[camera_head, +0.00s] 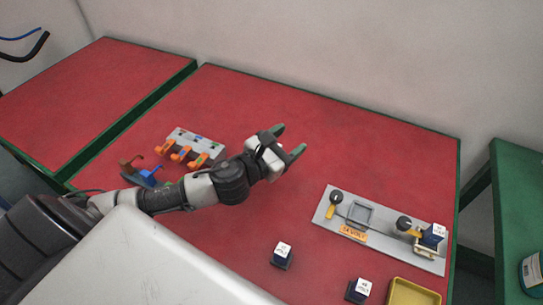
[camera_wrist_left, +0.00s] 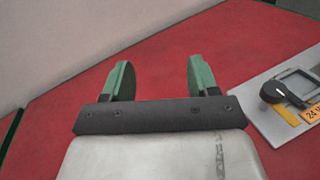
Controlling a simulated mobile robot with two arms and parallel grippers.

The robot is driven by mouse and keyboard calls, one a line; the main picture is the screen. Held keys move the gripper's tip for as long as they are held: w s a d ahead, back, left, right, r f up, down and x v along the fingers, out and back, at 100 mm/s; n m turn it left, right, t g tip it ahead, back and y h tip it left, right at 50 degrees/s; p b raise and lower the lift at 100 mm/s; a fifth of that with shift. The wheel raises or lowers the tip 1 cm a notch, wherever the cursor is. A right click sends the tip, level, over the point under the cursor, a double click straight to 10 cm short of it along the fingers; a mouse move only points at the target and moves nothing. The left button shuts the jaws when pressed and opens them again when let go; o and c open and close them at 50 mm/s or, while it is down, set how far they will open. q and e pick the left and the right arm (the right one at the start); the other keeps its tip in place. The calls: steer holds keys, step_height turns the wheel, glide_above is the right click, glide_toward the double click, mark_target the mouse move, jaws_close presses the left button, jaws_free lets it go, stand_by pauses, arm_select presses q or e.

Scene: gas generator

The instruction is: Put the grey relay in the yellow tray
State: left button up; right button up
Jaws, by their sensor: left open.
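Two small dark blocks with pale labelled tops, which look like relays, stand on the red table: one (camera_head: 282,255) at the lower middle, one (camera_head: 358,290) near the yellow tray. A similar, bluer block (camera_head: 433,236) sits at the right end of the grey panel. I cannot tell which is the grey relay. The yellow tray (camera_head: 413,292) is at the bottom right, partly cut off; its visible inside is empty. My left gripper (camera_head: 289,141) is open and empty above the table, away from the blocks; its green fingers show in the wrist view (camera_wrist_left: 159,72). My right gripper is not in view.
The grey panel (camera_head: 325,211) has black-and-yellow switches and an empty square frame; its edge shows in the wrist view (camera_wrist_left: 270,118). A rack of orange clips (camera_head: 182,153) and blue and brown items lie left, by my arm. The table's back middle is clear.

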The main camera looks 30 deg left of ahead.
arm_select(q)
steer(key=w+d+r+m+g+h, duration=0.1)
steer(key=d+m+g+h, duration=0.45)
steer(key=m, duration=0.65)
steer(key=d+m+g+h, duration=0.4)
steer(key=m+g, duration=0.3)
steer(key=m, duration=0.5)
steer(key=w+a+m+g+y, duration=0.1)
steer(key=a+m+y, duration=0.1)
steer(key=a+y, duration=0.2)
steer(key=w+a+f+m+g+y+b, duration=0.1)
steer(key=a+m+g+y, duration=0.1)
steer(key=a+y, duration=0.3)
steer(key=w+a+m+g+y, duration=0.1)
steer(key=a+y, duration=0.4)
steer(key=a, duration=0.1)
steer(key=shift+w+a+f+m+b, duration=0.2)
steer(key=shift+a+f+m+b, duration=0.1)
steer(key=shift+f+m, duration=0.1)
step_height(320, 180, down, 5)
steer(key=shift+f+p, duration=0.1)
steer(key=shift+p, duration=0.2)
steer(key=f, duration=0.1)
steer(key=f+p, duration=0.1)
steer(key=f, duration=0.2)
steer(key=shift+w+d+f, duration=0.15)
steer(key=shift+d+f, duration=0.2)
steer(key=shift+f, duration=0.3)
steer(key=c, duration=1.1)
